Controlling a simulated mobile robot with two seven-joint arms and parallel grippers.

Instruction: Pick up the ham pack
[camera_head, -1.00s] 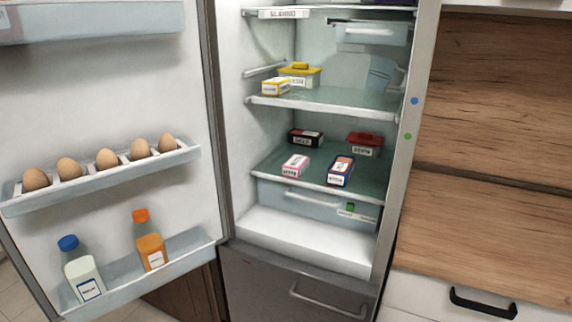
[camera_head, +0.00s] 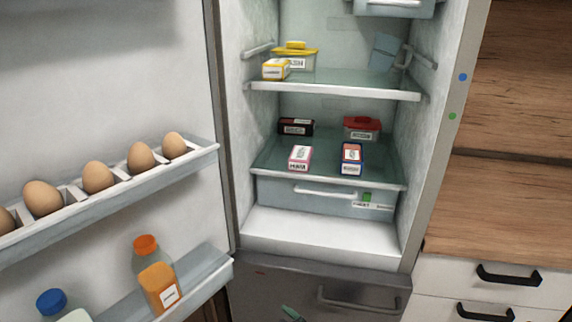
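On the lower glass shelf (camera_head: 325,175) of the open fridge, a small pink-and-white pack (camera_head: 300,157) lies at the front left. Its label is blurred, so I cannot be sure that it is the ham pack. A blue pack with a red and white top (camera_head: 351,158) lies to its right, apart from it. A black-and-red pack (camera_head: 296,127) and a red-lidded tub (camera_head: 362,128) stand behind them. Neither gripper can be made out in the head view. A small green thing (camera_head: 292,313) shows at the bottom edge; I cannot tell what it is.
The upper shelf (camera_head: 330,90) holds a yellow-lidded tub (camera_head: 295,59) and a yellow-and-white pack (camera_head: 276,69) above the lower shelf. The open door (camera_head: 110,90) at left carries several eggs (camera_head: 98,177) and bottles (camera_head: 159,287). A wooden counter (camera_head: 510,215) lies right.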

